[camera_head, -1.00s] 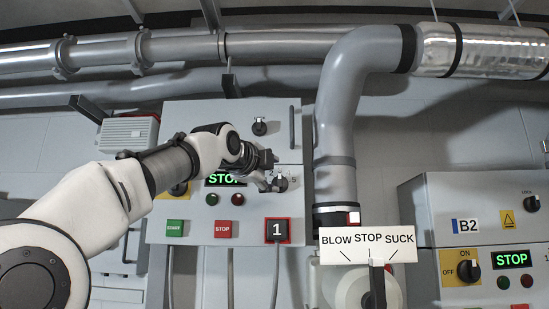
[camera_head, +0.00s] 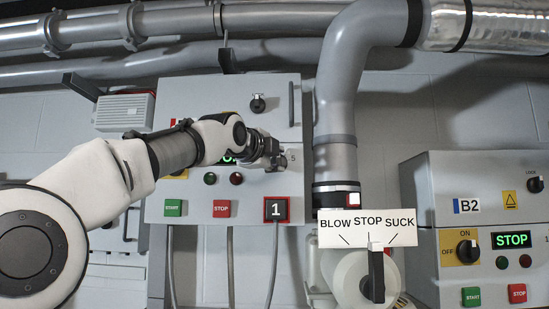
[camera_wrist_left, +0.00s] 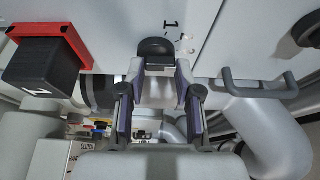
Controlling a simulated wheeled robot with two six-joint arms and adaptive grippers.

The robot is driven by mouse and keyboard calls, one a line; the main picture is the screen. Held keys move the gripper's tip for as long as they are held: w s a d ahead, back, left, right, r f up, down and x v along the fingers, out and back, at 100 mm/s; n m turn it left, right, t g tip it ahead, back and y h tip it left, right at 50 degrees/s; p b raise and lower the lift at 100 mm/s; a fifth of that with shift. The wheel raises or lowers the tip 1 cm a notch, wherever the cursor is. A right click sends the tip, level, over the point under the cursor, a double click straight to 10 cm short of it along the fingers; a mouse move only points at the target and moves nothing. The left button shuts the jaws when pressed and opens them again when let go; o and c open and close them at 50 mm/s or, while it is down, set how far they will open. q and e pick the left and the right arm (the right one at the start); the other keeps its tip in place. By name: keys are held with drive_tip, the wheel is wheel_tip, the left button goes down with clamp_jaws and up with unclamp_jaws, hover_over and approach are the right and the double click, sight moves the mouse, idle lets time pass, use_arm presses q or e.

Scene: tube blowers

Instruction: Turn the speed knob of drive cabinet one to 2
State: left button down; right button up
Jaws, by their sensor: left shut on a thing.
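Drive cabinet one (camera_head: 190,105) is a grey box on the wall. It has a black plate marked 1 in a red frame (camera_head: 276,209). My left gripper (camera_head: 272,152) is at the right part of its front panel and hides the speed knob in the head view. In the left wrist view, the black round-topped speed knob (camera_wrist_left: 155,47) sits between the fingertips of my left gripper (camera_wrist_left: 157,70), which is shut on it. A scale mark 1 shows just above the knob there. Where the knob's pointer stands is hard to tell. My right gripper is out of view.
A green START button (camera_head: 173,208) and red STOP button (camera_head: 222,208) lie below my left arm. A BLOW STOP SUCK sign (camera_head: 367,231) with a black lever (camera_head: 376,274) is at lower right. Cabinet B2 (camera_head: 425,185) stands further right. A handle (camera_wrist_left: 258,88) juts out beside the gripper.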

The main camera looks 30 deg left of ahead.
use_arm(q)
drive_tip(key=shift+r, duration=0.2)
drive_tip(key=n+b, duration=0.1)
drive_tip(key=n+t+b, duration=0.1)
drive_tip(key=n+b, duration=0.1)
drive_tip(key=n+y+b, duration=0.1)
drive_tip(key=shift+a+f+n+t, duration=0.1)
drive_tip(key=shift+f+n+t, duration=0.2)
drive_tip(key=shift+t, duration=0.1)
drive_tip(key=shift+n+b, duration=0.8)
drive_tip(key=shift+b, duration=0.25)
drive_tip(key=shift+r+n+y, duration=0.2)
drive_tip(key=shift+n+y, duration=0.2)
drive_tip(key=shift+t, duration=0.3)
drive_tip(key=c, duration=1)
unclamp_jaws()
drive_tip(key=shift+o, duration=1.1)
drive_tip(key=shift+w, duration=0.2)
drive_tip(key=shift+w+a+f, duration=0.1)
drive_tip(key=shift+f, duration=0.1)
